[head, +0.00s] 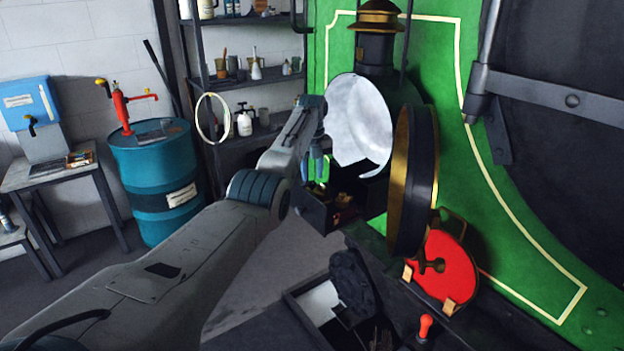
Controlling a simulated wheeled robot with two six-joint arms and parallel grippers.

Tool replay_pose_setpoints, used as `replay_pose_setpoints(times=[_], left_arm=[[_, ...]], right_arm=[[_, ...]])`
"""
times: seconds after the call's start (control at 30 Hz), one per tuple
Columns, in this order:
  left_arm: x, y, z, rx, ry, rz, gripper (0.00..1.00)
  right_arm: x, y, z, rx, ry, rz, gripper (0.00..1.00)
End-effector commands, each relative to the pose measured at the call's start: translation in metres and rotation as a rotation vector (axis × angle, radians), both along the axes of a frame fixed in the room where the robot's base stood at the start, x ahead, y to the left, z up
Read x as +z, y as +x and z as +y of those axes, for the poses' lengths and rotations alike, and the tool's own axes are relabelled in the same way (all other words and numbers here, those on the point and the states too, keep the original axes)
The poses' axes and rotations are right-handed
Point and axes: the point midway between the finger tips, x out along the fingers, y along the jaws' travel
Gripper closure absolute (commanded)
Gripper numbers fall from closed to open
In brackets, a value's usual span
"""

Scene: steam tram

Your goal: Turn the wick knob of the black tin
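A black tin (318,216) sits low in the middle of the head view, beside the open headlamp. Small brass-coloured parts show at its top, but I cannot make out the wick knob. My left gripper (316,172) points down just above the tin, with its bluish fingers close to it. I cannot tell whether the fingers are apart or touch anything. My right gripper is not in view.
The headlamp (377,55) has its round gold-rimmed door (426,180) swung open. A red disc (446,266) leans against the green tram front (530,240). An open box (300,306) with a black lumpy thing (352,284) lies in front. A blue drum (155,175) stands left.

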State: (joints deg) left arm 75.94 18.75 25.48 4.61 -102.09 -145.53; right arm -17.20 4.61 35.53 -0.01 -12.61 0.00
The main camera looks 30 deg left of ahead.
Motion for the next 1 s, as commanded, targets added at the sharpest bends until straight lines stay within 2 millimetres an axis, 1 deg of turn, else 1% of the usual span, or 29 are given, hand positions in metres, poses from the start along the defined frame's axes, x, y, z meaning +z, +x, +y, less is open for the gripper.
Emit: replay_pose_setpoints(times=[0.03, 0.13, 0.2, 0.3, 0.43, 0.63, 1.0], left_arm=[[0.008, 0.001, 0.0, 0.0, 0.001, -0.006, 0.69], [0.03, 0.001, 0.0, 0.0, 0.001, -0.007, 0.69], [0.045, 0.001, 0.0, -0.001, 0.0, -0.005, 0.69], [0.061, 0.0, 0.0, 0.0, 0.0, -0.004, 0.69], [0.076, 0.0, 0.0, 0.0, 0.0, -0.002, 0.69], [0.086, 0.0, 0.0, 0.0, 0.001, -0.001, 0.69], [0.086, 0.0, 0.0, 0.0, 0.001, -0.001, 0.69]], right_arm=[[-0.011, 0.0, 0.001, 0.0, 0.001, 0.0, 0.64], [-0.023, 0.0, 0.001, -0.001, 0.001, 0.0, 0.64], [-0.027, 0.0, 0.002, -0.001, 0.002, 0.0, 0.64], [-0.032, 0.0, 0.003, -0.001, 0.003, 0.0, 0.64], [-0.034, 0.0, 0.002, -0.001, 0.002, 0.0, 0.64], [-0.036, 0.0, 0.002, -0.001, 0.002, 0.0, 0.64], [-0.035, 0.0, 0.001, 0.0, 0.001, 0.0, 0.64]])
